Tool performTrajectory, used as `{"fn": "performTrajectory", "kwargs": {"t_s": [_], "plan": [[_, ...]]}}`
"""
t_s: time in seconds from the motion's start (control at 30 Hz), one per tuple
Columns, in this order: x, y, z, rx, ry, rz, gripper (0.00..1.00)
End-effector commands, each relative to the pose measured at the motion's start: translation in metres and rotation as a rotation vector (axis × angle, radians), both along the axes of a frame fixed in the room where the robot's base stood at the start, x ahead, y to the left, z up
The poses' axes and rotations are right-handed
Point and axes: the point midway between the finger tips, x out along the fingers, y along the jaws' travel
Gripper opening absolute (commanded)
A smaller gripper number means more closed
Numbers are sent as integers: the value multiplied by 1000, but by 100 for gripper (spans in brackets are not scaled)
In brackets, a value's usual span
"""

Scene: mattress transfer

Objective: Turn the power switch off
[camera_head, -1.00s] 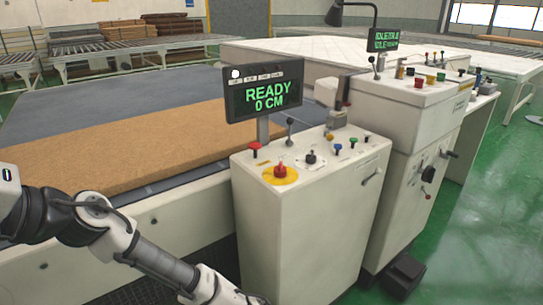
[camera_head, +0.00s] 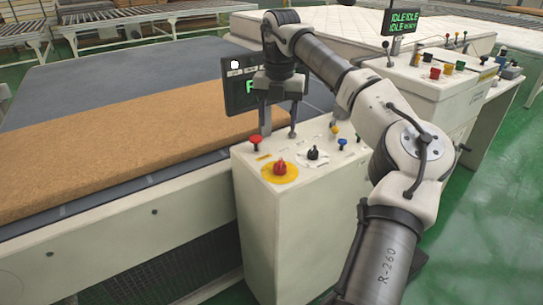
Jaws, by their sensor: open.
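The white control console (camera_head: 295,220) stands in the middle of the view. Its top has a black rotary knob on a white plate (camera_head: 313,153), which looks like the power switch; its label is too small to read. A red emergency button on a yellow disc (camera_head: 280,168) sits at the near left of that knob. A small red push button (camera_head: 256,141) is at the left edge. My gripper (camera_head: 276,128) points down over the back left of the console top, its two fingers apart and empty. It is behind and left of the black knob. It partly hides the display.
The display (camera_head: 238,90) stands at the back of the console. A brown mattress slab (camera_head: 120,145) lies on the grey bed at left. A second console (camera_head: 435,85) stands behind at right. My arm covers the first console's right side. Green floor is open at right.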

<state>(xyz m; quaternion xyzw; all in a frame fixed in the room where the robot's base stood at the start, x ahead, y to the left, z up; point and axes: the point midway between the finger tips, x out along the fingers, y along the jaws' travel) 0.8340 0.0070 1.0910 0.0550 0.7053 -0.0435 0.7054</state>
Motion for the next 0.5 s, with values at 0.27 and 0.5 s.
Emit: {"fn": "performTrajectory", "kwargs": {"t_s": [0.27,0.5], "plan": [[-1,-10,-25,-18,6,-21,56],[-1,-8,-76,-15,5,-18,56]]}}
